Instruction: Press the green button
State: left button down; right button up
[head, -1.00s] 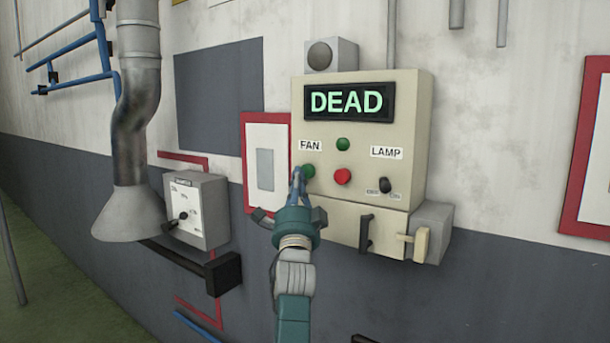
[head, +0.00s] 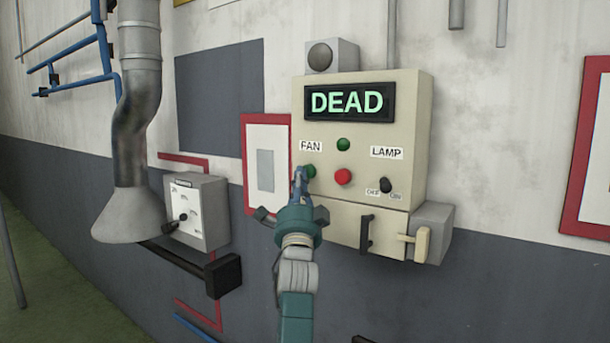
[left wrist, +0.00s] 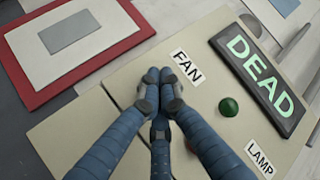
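The cream control box (head: 412,130) on the wall has a lit display reading DEAD (head: 347,102). In the left wrist view the closed fingertips (left wrist: 157,76) lie beside the FAN label (left wrist: 187,67) and hide that button.
A black lamp switch (head: 385,185) and handles (head: 366,234) are lower right. A dial box (head: 196,210) and a grey duct (head: 138,110) are to the left.

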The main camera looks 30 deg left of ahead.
pick_arm(q)
jog(key=shift+s, duration=0.1)
jog(key=shift+s+p, duration=0.45)
jog(key=shift+s, duration=0.25)
jog(key=s+p, duration=0.2)
jog(key=s, duration=0.1)
jog(key=s+p, duration=0.1)
jog(key=s, duration=0.1)
jog(key=shift+a, duration=0.25)
dwell(0.9)
